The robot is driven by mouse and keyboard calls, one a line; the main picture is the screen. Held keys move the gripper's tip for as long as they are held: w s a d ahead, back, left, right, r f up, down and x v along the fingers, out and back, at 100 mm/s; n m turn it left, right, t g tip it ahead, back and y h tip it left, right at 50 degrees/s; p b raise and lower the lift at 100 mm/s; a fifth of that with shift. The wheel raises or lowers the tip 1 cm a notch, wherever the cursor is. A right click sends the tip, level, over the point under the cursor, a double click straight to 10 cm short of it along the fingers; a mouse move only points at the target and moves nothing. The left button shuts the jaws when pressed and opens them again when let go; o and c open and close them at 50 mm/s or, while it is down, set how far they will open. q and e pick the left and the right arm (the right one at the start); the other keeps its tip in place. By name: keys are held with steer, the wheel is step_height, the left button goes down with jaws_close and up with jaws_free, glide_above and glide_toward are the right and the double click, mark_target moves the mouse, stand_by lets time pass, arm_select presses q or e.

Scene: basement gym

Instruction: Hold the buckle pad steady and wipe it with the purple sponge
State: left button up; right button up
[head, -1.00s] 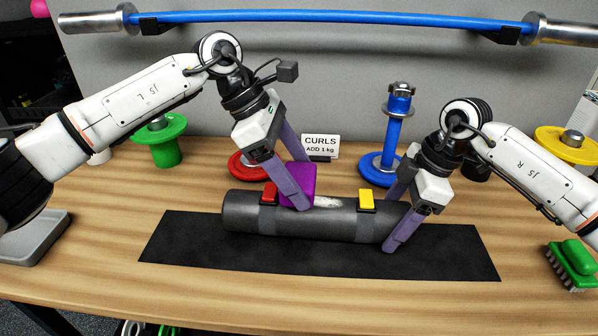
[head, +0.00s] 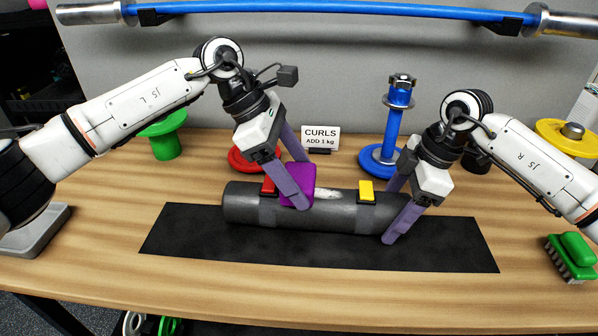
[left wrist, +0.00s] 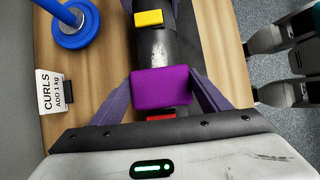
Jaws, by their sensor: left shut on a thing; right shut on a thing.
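The buckle pad (head: 240,207) is a dark grey cylinder lying sideways on a black mat (head: 330,251), with a red buckle (head: 268,186) and a yellow buckle (head: 366,191). A whitish patch (head: 332,192) shows on its top between the buckles. My left gripper (head: 303,184) is shut on the purple sponge (head: 300,180), which is at the pad's top beside the red buckle. The left wrist view shows the sponge (left wrist: 161,87) between the fingers, the pale patch (left wrist: 156,50) just beyond it. My right gripper (head: 395,212) is shut on the pad's right end.
Behind the pad stand a CURLS sign (head: 320,138), a red weight (head: 245,160) and a blue post with a plate (head: 393,130). A green brush (head: 572,256) is at right, a grey tray (head: 35,232) at left. Bare table lies in front of the mat.

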arm_select(q)
steer(key=shift+s+d, duration=0.1)
steer(key=shift+d, duration=3.45)
steer(key=shift+a, duration=0.15)
steer(key=shift+a, duration=3.4)
steer(key=shift+d, duration=0.15)
steer(key=shift+d, duration=3.4)
steer(key=shift+a, duration=0.1)
steer(key=shift+a, duration=3.45)
steer(key=shift+d, duration=0.1)
